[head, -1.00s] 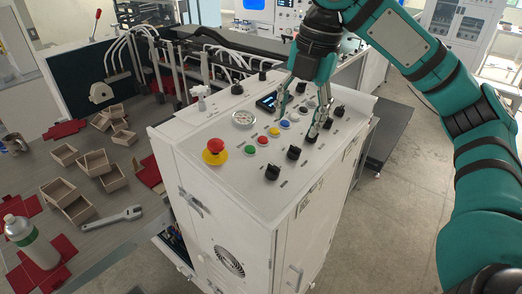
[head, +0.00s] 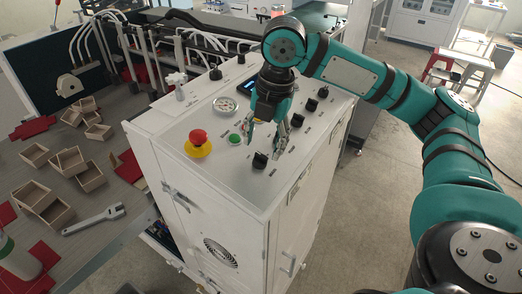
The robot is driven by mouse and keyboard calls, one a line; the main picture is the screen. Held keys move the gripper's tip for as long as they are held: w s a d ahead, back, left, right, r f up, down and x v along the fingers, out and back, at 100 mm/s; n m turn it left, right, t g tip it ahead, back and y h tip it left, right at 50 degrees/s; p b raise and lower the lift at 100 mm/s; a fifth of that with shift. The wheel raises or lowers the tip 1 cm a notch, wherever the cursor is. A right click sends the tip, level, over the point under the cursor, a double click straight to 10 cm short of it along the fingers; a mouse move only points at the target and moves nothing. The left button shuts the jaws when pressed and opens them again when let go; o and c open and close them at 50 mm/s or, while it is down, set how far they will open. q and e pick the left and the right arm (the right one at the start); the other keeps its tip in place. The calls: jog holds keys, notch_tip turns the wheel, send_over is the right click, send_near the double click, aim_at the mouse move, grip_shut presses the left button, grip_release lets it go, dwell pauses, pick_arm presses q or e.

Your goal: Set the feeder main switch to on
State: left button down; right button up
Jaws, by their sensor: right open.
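A white control cabinet (head: 175,135) stands in the middle, its sloped top panel carrying buttons and black rotary knobs. The labels are too small to read, so I cannot tell which control is the feeder main switch. My right gripper (head: 266,146) points down over the panel, open, with its fingers apart. A black knob (head: 260,160) at the near edge shows just below the fingertips; contact cannot be told. More black knobs (head: 297,120) run along the right edge. The gripper hides some buttons in the panel's middle. My left gripper is not in view.
A red emergency stop on a yellow base (head: 198,142) and a green button (head: 235,139) stand left of the gripper. Small open boxes (head: 68,160) and a wrench (head: 95,219) lie on the left table.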

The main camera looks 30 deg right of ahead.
aim_at(261, 154)
notch_tip(261, 154, down, 4)
jog(key=shift+w+a+r+p, duration=0.1)
jog(key=shift+r+p, duration=0.15)
jog(key=shift+p, duration=0.05)
jog(key=shift+w+f, duration=0.1)
jog(key=shift+f, duration=0.3)
jog(key=c, duration=0.5)
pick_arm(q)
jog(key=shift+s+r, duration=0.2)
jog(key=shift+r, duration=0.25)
pick_arm(e)
jog(key=shift+a, duration=0.1)
grip_shut()
